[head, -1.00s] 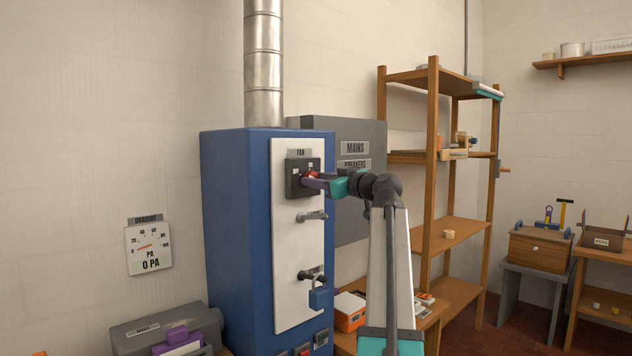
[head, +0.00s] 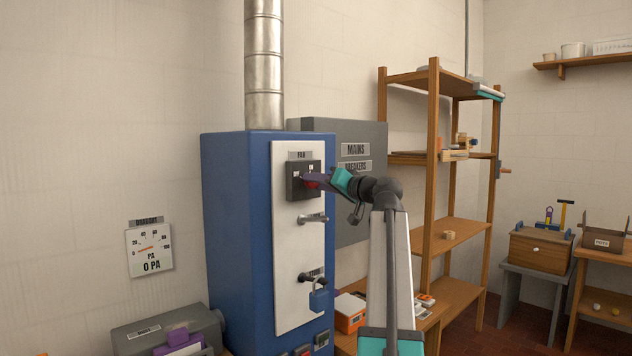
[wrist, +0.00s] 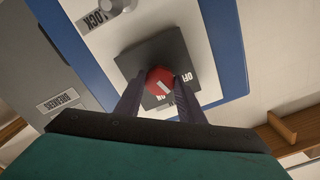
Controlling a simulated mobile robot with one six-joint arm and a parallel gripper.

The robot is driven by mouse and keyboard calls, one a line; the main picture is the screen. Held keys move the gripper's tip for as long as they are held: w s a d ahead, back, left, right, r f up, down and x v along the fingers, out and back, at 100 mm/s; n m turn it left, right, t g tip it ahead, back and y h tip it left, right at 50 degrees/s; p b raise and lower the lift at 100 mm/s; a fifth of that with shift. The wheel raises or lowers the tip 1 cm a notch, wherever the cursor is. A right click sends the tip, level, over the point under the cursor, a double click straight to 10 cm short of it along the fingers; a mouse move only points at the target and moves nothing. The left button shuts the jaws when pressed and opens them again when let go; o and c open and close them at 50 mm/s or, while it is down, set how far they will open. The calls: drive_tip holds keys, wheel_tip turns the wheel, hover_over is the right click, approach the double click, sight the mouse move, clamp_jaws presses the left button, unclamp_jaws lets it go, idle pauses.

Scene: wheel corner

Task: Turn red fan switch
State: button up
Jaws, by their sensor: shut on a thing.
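The red fan switch (wrist: 160,81) is a round red knob with a pale mark, on a dark square box with OFF and ON labels. The box (head: 293,188) sits under the FAN plate on the white panel of the blue cabinet. My gripper (head: 308,181) reaches in from the right. Its purple fingers are shut on the knob, one on each side in the wrist view. In the head view the fingers hide part of the knob. The wrist is rolled, and the wrist view is tilted.
A grey handle (head: 313,218) and a blue padlock (head: 318,299) are on the panel below the switch. The grey mains box (head: 372,205) stands behind the arm. A wooden shelf (head: 433,220) stands to the right. The draught gauge (head: 150,250) reads 0 PA.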

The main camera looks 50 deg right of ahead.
drive_tip(key=m+p, duration=0.2)
drive_tip(key=m, duration=0.2)
drive_tip(key=m+p, duration=0.2)
drive_tip(key=m, duration=0.2)
drive_tip(key=shift+r+m, duration=0.2)
drive_tip(key=shift+m, duration=0.2)
idle(0.3)
drive_tip(key=o, duration=1)
drive_tip(key=shift+w+f, duration=0.1)
drive_tip(key=shift+o, duration=0.2)
